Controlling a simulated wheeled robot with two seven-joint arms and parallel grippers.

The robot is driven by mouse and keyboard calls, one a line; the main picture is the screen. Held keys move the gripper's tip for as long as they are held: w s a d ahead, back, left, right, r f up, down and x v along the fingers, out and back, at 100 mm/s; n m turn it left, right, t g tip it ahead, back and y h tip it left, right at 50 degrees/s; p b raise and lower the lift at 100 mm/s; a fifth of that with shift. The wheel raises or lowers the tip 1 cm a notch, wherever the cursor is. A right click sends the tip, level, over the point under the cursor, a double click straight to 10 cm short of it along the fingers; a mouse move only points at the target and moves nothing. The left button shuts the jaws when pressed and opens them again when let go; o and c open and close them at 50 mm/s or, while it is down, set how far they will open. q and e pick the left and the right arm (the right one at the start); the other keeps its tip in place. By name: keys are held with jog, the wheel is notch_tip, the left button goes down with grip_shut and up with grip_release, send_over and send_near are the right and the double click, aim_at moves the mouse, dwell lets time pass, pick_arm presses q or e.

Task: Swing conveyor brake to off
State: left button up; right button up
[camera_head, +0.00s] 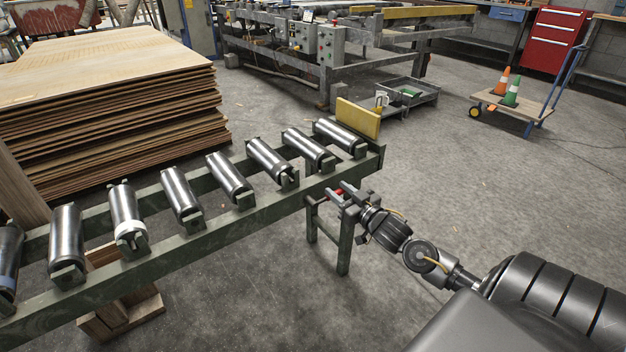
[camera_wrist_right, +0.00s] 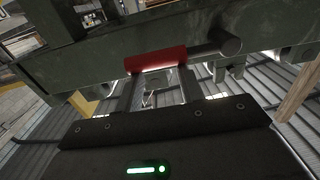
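The green conveyor (camera_head: 215,237) runs from the lower left to the centre in the head view, with several steel rollers on top. The brake's red handle (camera_head: 339,193) shows at its near right end, beside the side rail. My right gripper (camera_head: 345,193) is at this handle. In the right wrist view the red handle (camera_wrist_right: 156,60) lies crosswise at the fingertips of my right gripper (camera_wrist_right: 160,80). The two fingers stand apart, with a gap between them. I cannot tell whether they touch the handle. A dark rod (camera_wrist_right: 225,46) continues from the handle's right end. My left gripper is not in view.
A yellow plate (camera_head: 358,118) stands at the conveyor's far end. A tall veneer stack (camera_head: 105,100) is behind the conveyor. A green conveyor leg (camera_head: 345,245) is below my right gripper. A cart with cones (camera_head: 512,110) stands far right. The floor between is clear.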

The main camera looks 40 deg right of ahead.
jog(key=s+p, duration=0.3)
jog(key=s, duration=0.3)
jog(key=shift+s+f+p, duration=0.2)
jog(key=shift+s+p, duration=0.05)
jog(key=shift+p, duration=0.1)
